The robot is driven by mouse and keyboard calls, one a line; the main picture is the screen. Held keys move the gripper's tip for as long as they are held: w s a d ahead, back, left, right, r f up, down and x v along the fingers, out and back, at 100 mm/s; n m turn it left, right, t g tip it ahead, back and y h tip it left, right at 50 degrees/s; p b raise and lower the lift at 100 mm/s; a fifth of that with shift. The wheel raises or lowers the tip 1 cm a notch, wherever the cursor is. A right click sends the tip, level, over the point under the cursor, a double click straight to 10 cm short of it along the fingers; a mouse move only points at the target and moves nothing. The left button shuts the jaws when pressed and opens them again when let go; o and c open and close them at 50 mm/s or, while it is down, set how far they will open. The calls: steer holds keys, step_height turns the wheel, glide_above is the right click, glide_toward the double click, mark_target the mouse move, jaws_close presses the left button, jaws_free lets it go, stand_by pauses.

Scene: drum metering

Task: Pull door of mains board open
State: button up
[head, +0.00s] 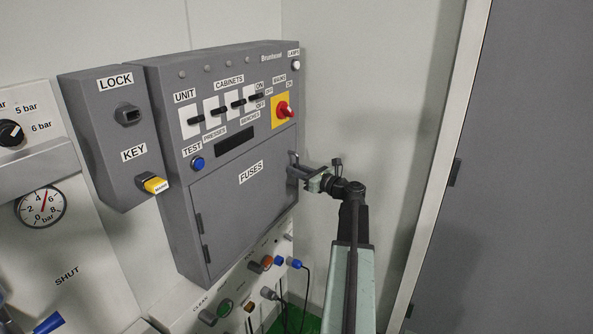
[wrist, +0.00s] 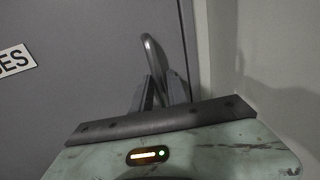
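The mains board is a grey wall cabinet (head: 222,65) in the middle of the head view. Its door (head: 228,205), labelled FUSES, lies shut and flush, with hinges on its left edge. The door handle, a curved metal bar (wrist: 150,50), is near the door's right edge in the wrist view. My gripper (head: 300,172) reaches it from the right in the head view. In the wrist view my gripper's two dark fingers (wrist: 160,88) stand on either side of the bar, close against it, and look shut on it.
A lock box with a yellow key (head: 155,184) adjoins the board's left side. A red rotary switch (head: 284,110) sits above the door. Below are plugs and cables (head: 290,263). A pale wall (head: 365,90) stands close on the right.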

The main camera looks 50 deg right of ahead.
jaws_close()
stand_by(1.4)
